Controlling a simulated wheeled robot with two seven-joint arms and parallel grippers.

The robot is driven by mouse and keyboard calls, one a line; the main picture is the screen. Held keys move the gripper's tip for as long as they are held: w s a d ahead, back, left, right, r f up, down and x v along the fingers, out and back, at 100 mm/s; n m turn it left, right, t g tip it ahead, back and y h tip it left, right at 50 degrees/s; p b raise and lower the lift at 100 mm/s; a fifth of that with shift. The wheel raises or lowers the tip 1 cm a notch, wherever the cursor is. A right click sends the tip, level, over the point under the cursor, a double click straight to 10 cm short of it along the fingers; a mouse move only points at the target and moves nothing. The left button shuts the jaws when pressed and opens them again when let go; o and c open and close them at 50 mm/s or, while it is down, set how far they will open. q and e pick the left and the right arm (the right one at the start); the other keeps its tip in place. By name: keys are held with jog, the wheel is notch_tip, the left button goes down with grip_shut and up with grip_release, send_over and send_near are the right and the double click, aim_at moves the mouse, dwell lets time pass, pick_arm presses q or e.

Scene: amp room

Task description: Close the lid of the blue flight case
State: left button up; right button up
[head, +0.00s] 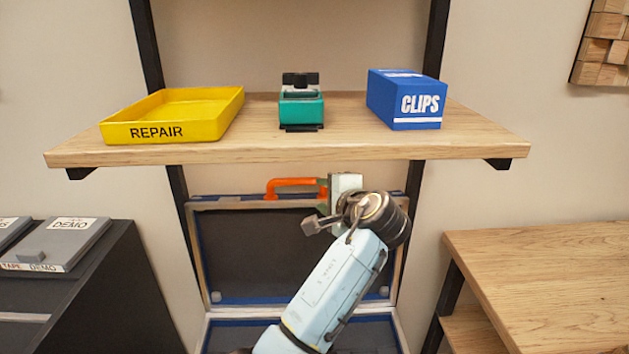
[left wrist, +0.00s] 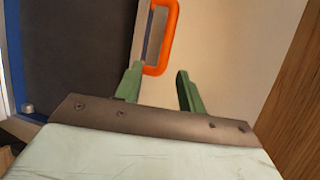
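The flight case stands open below the shelf, its blue-edged lid (head: 270,250) upright with a dark inner face. The lower part (head: 250,335) shows only at the bottom edge of the head view. An orange handle (head: 292,183) sits at the lid's top edge. My left gripper (head: 325,188) is at the handle's right end. In the left wrist view, its green fingers (left wrist: 160,70) are apart, with the handle (left wrist: 172,40) just ahead, close to the left finger. I cannot tell whether they touch. My arm hides part of the lid's right side. My right gripper is not in view.
A wooden shelf (head: 270,152) just above the lid holds a yellow REPAIR tray (head: 170,128), a teal object (head: 301,108) and a blue CLIPS box (head: 400,100). A dark stand (head: 110,300) is at left, a wooden table (head: 550,260) at right.

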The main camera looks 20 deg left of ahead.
aim_at(301, 183)
pick_arm(q)
jog(key=x, duration=0.3)
jog(key=b+x, duration=0.1)
jog(key=x, duration=0.3)
jog(key=r+b+x, duration=0.1)
jog(key=x, duration=0.3)
jog(key=shift+s+a, duration=0.15)
jog(key=shift+a, duration=0.3)
jog(key=shift+w+a+f+b, duration=0.1)
jog(key=shift+w+a+b, duration=0.2)
jog(key=shift+w+a, duration=0.2)
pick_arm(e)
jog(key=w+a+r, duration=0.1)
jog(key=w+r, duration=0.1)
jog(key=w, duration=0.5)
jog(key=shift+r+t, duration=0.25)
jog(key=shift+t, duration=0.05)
pick_arm(q)
jog(key=shift+c, duration=0.3)
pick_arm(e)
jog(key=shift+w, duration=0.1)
pick_arm(q)
grip_shut()
